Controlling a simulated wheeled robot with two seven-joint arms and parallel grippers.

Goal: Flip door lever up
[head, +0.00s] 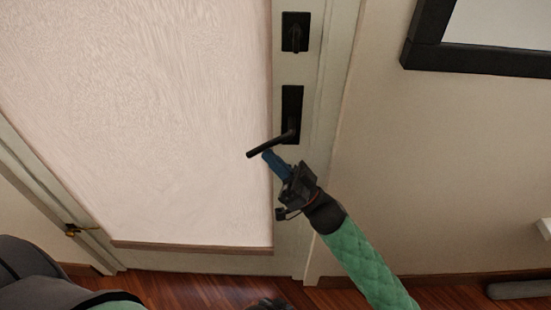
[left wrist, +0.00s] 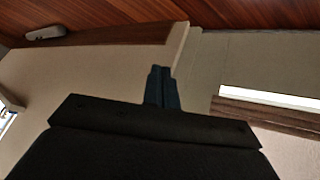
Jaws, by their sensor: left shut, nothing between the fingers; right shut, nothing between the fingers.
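The black door lever (head: 268,146) extends left from its black plate (head: 292,100) on the white door, its free end lower in the picture than its pivot. My right gripper (head: 267,154) has blue fingers, shut with nothing between them. Its tips are just below the lever, near the free end; I cannot tell whether they touch it.
A black lock fitting (head: 295,32) sits above the lever plate. A dark picture frame (head: 480,62) hangs on the wall at the right. A brass-coloured fitting (head: 73,230) is at the door's left edge.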

